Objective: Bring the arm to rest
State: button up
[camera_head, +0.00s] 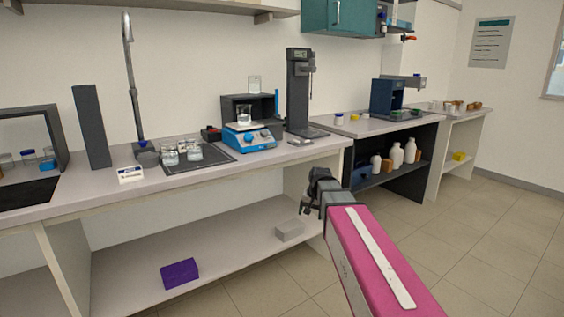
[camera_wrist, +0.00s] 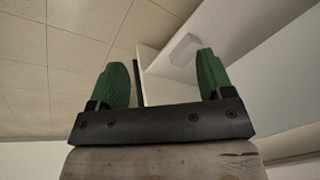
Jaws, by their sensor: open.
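My arm reaches out from the lower right in the head view, with a pink link and a dark wrist. My gripper (camera_head: 308,197) is at its far end, in front of the lab bench (camera_head: 215,179) and a little below the worktop's front edge. In the wrist view my gripper (camera_wrist: 162,85) shows two green fingers spread wide apart with nothing between them. The fingers look apart from everything around them. Behind them the wrist view shows floor, a pale panel and a shelf with a light block (camera_wrist: 184,47).
The bench top carries a blue stirrer (camera_head: 250,139), glass beakers on a dark mat (camera_head: 222,155) and a dark column stand (camera_head: 300,90). The lower shelf holds a purple box (camera_head: 179,273) and a grey block (camera_head: 290,230). The tiled floor (camera_head: 490,240) at right is clear.

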jog(key=s+d+f+n+g+h, duration=0.1)
jog(key=s+d+f, duration=0.2)
jog(key=s+f, duration=0.5)
jog(key=s+d+f+n+g, duration=0.1)
jog(key=s+d+f, duration=0.3)
jog(key=s+f, duration=0.4)
jog(key=shift+s+d+f+h, duration=0.3)
jog(key=shift+s+h, duration=0.1)
jog(key=shift+s, duration=0.6)
